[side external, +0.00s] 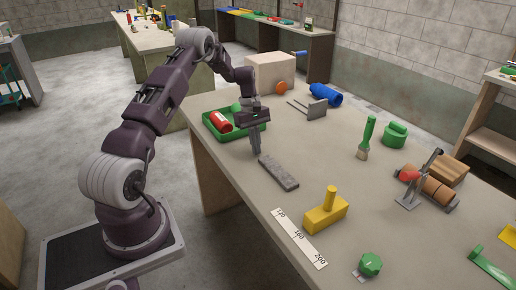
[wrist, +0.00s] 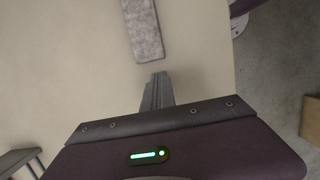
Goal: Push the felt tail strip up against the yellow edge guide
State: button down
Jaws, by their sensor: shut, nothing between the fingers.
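The felt tail strip (side external: 278,172) is a flat grey bar lying on the table near its left edge. It also shows at the top of the wrist view (wrist: 143,28), running out of frame. My gripper (side external: 256,152) is shut and empty, pointing down just beyond the strip's far end. In the wrist view its fingertips (wrist: 157,76) sit close to the strip's end with a small gap; I cannot tell their exact height. A yellow block with an upright post (side external: 326,214), the likely edge guide, stands past the strip's near end, apart from it. The wrist view does not show it.
A white ruler (side external: 300,238) lies near the table's front edge. A green brush (side external: 367,138) and a clamp (side external: 420,185) stand to the right. Table between strip and yellow block is clear.

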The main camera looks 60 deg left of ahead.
aim_at(279, 175)
jog(key=shift+d, duration=0.65)
jog(key=shift+d, duration=0.1)
jog(key=d, duration=1.2)
jog(key=shift+d, duration=0.1)
